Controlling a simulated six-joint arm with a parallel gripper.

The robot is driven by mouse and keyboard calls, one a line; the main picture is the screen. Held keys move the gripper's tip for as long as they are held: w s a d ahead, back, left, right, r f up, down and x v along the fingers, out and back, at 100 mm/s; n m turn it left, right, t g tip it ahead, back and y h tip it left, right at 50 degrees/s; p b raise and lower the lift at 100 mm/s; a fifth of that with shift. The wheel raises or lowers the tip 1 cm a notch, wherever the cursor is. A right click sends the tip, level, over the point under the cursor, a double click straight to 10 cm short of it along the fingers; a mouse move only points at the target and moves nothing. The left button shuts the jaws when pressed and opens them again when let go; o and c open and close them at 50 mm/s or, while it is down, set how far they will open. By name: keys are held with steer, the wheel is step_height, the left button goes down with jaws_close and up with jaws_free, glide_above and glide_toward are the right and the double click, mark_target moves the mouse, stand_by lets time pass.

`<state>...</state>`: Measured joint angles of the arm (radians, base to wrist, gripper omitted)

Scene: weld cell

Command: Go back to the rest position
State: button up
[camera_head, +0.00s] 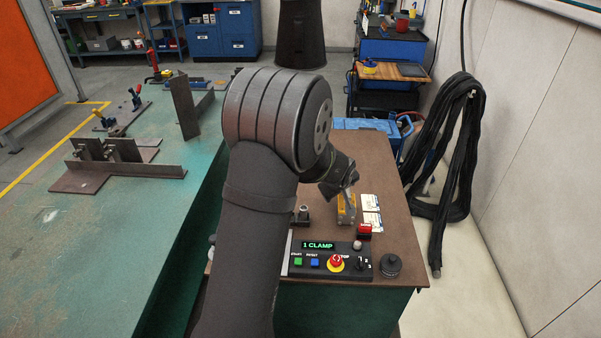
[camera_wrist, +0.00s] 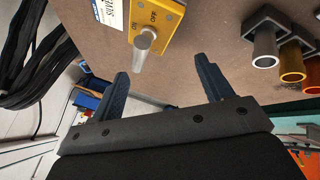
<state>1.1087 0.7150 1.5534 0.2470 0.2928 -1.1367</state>
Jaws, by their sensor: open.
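My gripper (camera_wrist: 161,92) is open in the wrist view, with two dark blue fingers spread apart and nothing between them. Just beyond the fingers is a yellow switch box (camera_wrist: 160,22) marked ON and OFF, with a round metal lever. The lever's end lies near the left finger; I cannot tell whether they touch. In the head view my arm reaches over the brown bench top (camera_head: 403,235), and the yellow switch box (camera_head: 346,208) is just below my gripper (camera_head: 348,196). The fingertips are small and partly hidden there.
A control panel (camera_head: 321,262) reading "1 CLAMP" with buttons and a red stop knob sits at the bench front. White cards (camera_head: 371,213) lie beside the switch box. Coloured tubes (camera_wrist: 284,55) stand nearby. A green table (camera_head: 90,245) with steel fixtures is left; black cables (camera_head: 455,150) hang right.

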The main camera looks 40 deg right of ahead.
steer(key=o, duration=0.5)
steer(key=shift+s+a+f+m+h, duration=0.25)
steer(key=shift+s+a+m, duration=0.1)
steer(key=shift+s, duration=0.2)
steer(key=shift+s+a+f+m+h, duration=0.2)
steer(key=shift+s+a+m, duration=0.15)
steer(key=shift+s, duration=0.15)
steer(key=s+a+r+m+t+h, duration=0.1)
steer(key=s+a+m+h, duration=0.3)
steer(key=a, duration=0.4)
steer(key=s+a+r+m+t+h, duration=0.1)
steer(key=s+a+r+m, duration=0.1)
steer(key=s+a+m, duration=0.55)
steer(key=w+d+f, duration=0.1)
steer(key=w+d, duration=0.1)
steer(key=w+d+f+n, duration=0.1)
steer(key=w+d+f, duration=0.1)
steer(key=w+d+f+n, duration=0.1)
steer(key=w+d, duration=0.1)
steer(key=d, duration=0.1)
steer(key=shift+f+n, duration=0.2)
steer(key=shift+n, duration=0.05)
steer(key=shift+s+a, duration=0.1)
steer(key=v, duration=0.9)
steer(key=shift+s+a, duration=0.2)
steer(key=shift+a, duration=0.2)
steer(key=shift+x, duration=2.2)
